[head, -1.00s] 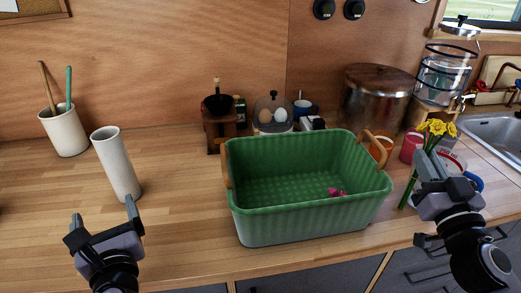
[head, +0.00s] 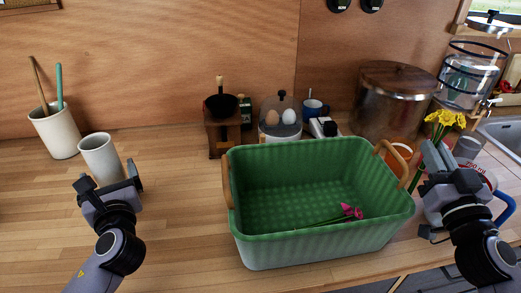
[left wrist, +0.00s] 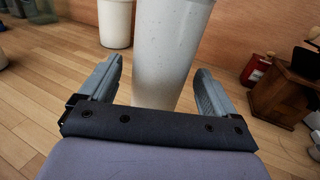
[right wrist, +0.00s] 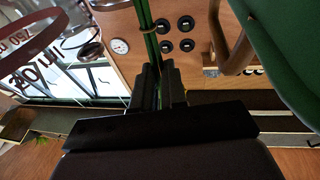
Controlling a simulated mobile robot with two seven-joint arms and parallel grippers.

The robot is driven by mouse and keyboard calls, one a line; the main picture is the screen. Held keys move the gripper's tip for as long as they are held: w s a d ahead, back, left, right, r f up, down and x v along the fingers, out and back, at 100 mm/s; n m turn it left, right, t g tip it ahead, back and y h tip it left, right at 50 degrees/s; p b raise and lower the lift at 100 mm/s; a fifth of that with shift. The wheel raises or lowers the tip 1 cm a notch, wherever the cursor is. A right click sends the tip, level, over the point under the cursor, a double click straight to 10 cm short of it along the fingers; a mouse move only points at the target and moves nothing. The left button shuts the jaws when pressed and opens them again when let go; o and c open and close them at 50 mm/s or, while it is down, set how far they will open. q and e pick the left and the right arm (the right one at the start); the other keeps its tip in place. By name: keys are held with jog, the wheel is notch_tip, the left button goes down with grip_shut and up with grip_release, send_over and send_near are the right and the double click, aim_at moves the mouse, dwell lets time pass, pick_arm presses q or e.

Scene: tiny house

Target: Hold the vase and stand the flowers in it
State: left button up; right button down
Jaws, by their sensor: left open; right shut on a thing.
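The vase (head: 100,157) is a tall pale speckled cylinder standing upright on the counter at the left. My left gripper (head: 108,188) is open in front of it. In the left wrist view the vase (left wrist: 170,50) stands between the two open fingers (left wrist: 155,90), with gaps on both sides. My right gripper (head: 432,172) is shut on the stems of the yellow flowers (head: 445,119), held to the right of the green basket. The green stems (right wrist: 150,45) show between the right fingers (right wrist: 158,85). A pink flower (head: 351,211) lies inside the green basket (head: 320,246).
A utensil crock (head: 53,134) stands behind the vase at the left. A grinder (head: 222,128), an egg holder (head: 280,126) and a large metal pot (head: 394,101) line the wall. Bare counter (head: 180,195) lies right of the vase.

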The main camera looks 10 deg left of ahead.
pick_arm(q)
jog(key=shift+b+x, duration=0.5)
jog(key=shift+x, duration=1.65)
jog(key=shift+c, duration=0.4)
jog(key=c, duration=1.2)
jog(key=o, duration=1.3)
jog(key=shift+o, duration=0.2)
